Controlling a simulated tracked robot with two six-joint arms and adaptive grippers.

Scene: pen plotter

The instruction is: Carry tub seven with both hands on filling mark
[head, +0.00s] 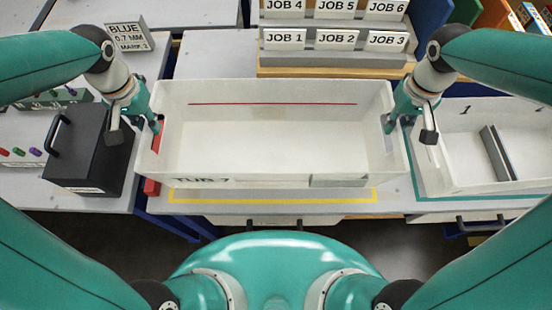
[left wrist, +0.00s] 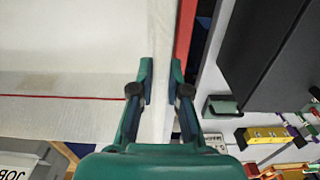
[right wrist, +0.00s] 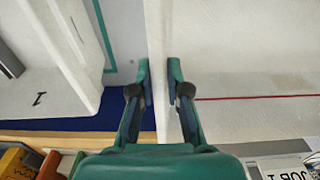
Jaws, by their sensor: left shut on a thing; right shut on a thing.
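Tub seven (head: 270,140) is a white open tub with a red line inside its far wall and "TUB 7" lettering on its near side. It looks empty. My left gripper (head: 157,122) is shut on the tub's left wall; in the left wrist view its fingers (left wrist: 162,85) straddle the wall edge. My right gripper (head: 390,122) is shut on the right wall, with its fingers (right wrist: 160,80) on both sides of it in the right wrist view. A yellow outline (head: 270,197) shows on the table along the tub's near side; the rest of it is hidden under the tub.
A second white tub (head: 460,150) marked 1 stands at the right inside a green outline, holding a grey bar. A black box with a handle (head: 90,150) stands at the left. A rack of job cards (head: 335,40) stands behind the tub.

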